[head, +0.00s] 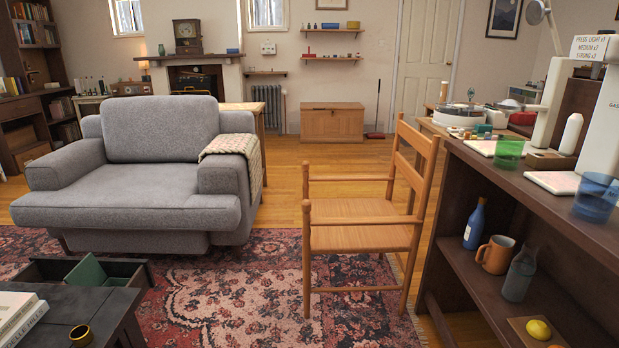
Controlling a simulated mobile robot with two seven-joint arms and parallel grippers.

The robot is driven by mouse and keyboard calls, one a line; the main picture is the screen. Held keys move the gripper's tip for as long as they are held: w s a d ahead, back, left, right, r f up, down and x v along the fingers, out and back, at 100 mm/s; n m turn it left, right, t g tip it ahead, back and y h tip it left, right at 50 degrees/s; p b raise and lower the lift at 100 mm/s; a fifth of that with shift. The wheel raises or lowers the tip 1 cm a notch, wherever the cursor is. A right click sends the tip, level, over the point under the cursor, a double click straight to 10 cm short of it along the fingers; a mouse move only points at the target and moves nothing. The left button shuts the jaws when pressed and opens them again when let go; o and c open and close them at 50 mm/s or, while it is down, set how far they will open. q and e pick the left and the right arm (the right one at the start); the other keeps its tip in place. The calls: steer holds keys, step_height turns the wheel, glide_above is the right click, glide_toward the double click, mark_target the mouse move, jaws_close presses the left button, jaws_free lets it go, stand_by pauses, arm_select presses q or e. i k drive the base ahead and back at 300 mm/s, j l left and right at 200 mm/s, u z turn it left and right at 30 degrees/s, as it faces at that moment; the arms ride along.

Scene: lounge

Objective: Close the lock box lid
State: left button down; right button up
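I cannot make out a lock box with certainty in the head view. A wooden chest (332,125) stands on the floor against the far wall, and its top looks shut. I cannot tell whether it is the lock box. At the lower left, a drawer (135,281) of the dark table stands open with a green item (88,272) in it. Neither of my grippers is in view.
A grey armchair (160,150) and a wooden chair (360,235) stand on the patterned rug (240,290). A dark shelf counter (510,178) with a green cup (508,152) and blue cup (596,197) fills the right. Open floor (325,160) lies toward the chest.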

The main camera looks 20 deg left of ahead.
mark_target(88, 272)
steer(key=i+j+u, duration=0.1)
steer(key=i+u, duration=0.5)
steer(key=u, duration=0.15)
steer(key=i+l+u, duration=0.1)
steer(key=i+u, duration=0.25)
steer(key=i+j+u, duration=0.1)
steer(key=u, duration=0.3)
steer(key=i+u, duration=0.55)
steer(key=u, duration=0.2)
steer(key=z, duration=0.5)
